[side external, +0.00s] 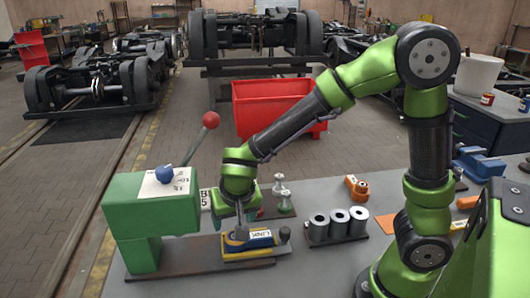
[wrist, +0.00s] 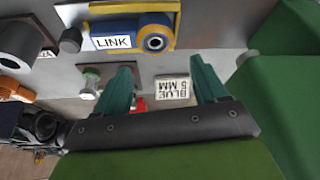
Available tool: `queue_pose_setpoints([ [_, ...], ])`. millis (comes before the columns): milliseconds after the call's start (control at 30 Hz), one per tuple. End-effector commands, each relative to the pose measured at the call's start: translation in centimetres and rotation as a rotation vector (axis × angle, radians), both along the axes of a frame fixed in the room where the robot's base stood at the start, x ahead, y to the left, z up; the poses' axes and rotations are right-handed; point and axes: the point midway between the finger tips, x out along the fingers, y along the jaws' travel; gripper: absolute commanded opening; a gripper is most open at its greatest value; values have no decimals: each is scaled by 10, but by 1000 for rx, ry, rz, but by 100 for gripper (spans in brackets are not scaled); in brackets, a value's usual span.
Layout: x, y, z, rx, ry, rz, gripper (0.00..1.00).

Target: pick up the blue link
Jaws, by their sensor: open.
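The blue link (side external: 262,241) lies in a yellow-edged holder (side external: 238,256) on the bench, beside the green press. In the wrist view the blue link (wrist: 155,30) has a round eye at its right end and a white LINK label. My gripper (side external: 241,220) points down close over the link in the side view, with its wrist hiding part of what lies behind. In the wrist view my gripper (wrist: 163,80) has its two teal fingers apart with nothing between them. The link lies beyond the fingertips there; contact cannot be told.
The green press (side external: 150,215) with a red-knobbed lever (side external: 210,120) stands just left of my gripper. Several grey cylinders (side external: 338,222) stand on a rack to the right. A card reading BLUE 5 MM (wrist: 173,89) lies near the fingers. An orange part (side external: 357,187) lies farther right.

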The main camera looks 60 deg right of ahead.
Motion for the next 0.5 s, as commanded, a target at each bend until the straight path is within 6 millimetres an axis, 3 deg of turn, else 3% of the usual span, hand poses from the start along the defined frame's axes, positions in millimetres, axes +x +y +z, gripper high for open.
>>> queue_pose_setpoints([
  [300, 5, -10, -39, -3, 5, 2, 72],
  [500, 11, -13, -51, -1, -1, 0, 72],
])
